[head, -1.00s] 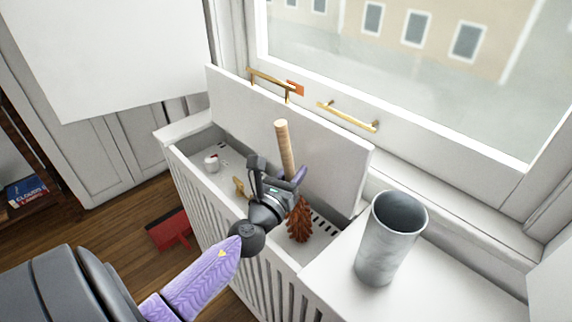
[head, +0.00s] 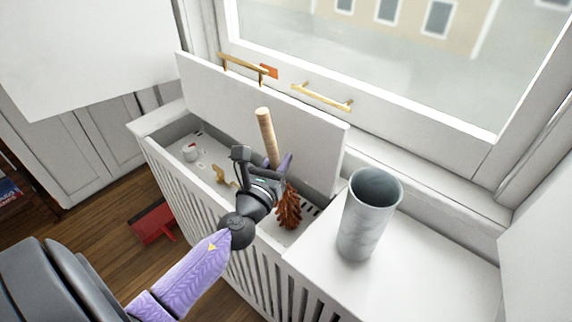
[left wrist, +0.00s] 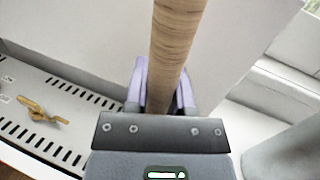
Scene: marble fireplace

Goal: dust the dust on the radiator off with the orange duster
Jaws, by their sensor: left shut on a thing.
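The orange duster has a pale wooden handle (head: 266,136) pointing up and an orange-brown feathered head (head: 288,208) pointing down. My left gripper (head: 279,172) is shut on the duster's handle and holds it inside the open top of the white radiator cover (head: 180,200). The handle also fills the middle of the left wrist view (left wrist: 172,50), between my purple fingers. The feathered head is low over the slotted radiator top (head: 308,212); whether it touches is unclear. I cannot make out the dust. My right gripper is not in view.
The raised lid (head: 225,100) stands behind the opening. A grey metal vase (head: 370,215) stands on the ledge at the right. A red dustpan (head: 152,222) lies on the floor.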

